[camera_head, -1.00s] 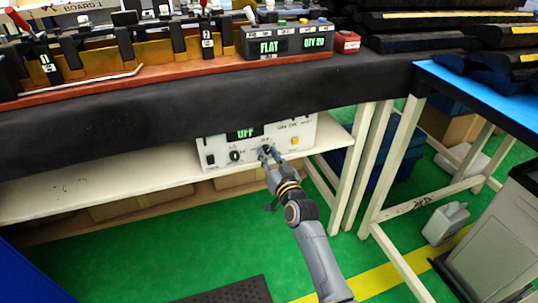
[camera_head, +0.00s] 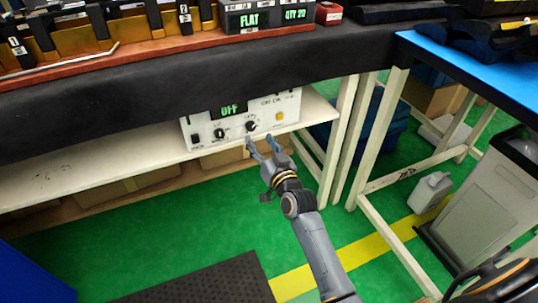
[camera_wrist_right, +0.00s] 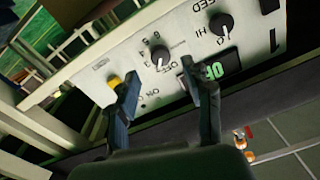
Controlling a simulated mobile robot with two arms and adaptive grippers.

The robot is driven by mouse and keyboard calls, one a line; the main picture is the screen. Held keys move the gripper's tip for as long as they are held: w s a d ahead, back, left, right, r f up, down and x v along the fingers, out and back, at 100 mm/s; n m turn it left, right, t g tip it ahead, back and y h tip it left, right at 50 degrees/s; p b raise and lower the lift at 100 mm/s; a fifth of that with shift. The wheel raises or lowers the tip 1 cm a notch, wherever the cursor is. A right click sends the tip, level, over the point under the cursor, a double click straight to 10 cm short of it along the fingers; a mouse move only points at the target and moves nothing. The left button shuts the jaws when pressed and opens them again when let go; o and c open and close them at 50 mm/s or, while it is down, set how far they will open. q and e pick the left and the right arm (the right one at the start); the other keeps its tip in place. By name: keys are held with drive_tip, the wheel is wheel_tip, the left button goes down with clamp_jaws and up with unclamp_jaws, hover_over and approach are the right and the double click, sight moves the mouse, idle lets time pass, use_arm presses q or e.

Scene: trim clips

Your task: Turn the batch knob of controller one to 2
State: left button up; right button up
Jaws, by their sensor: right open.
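The controller (camera_head: 263,107) is a white box on the shelf under the bench, and its display (camera_head: 230,110) reads OFF. Its front has two black knobs. The right knob (camera_head: 251,126), beside a yellow button (camera_head: 279,117), has numbers around it in the wrist view (camera_wrist_right: 160,55). The left knob (camera_head: 219,133) is marked HI and SPEED in the wrist view (camera_wrist_right: 222,25). My right gripper (camera_head: 262,143) is open and empty, just in front of and below the numbered knob, apart from it. In the wrist view its fingers (camera_wrist_right: 160,70) are spread, pointing toward that knob. My left gripper is not in view.
The black bench edge (camera_head: 120,115) overhangs the white shelf (camera_head: 80,177). White table legs (camera_head: 345,140) stand right of the controller. A grey jug (camera_head: 430,192) and a grey bin (camera_head: 490,210) are on the floor at right. Green floor in front is mostly clear.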

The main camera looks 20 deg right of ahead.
drive_tip(key=s, duration=0.7)
drive_tip(key=shift+d, duration=0.2)
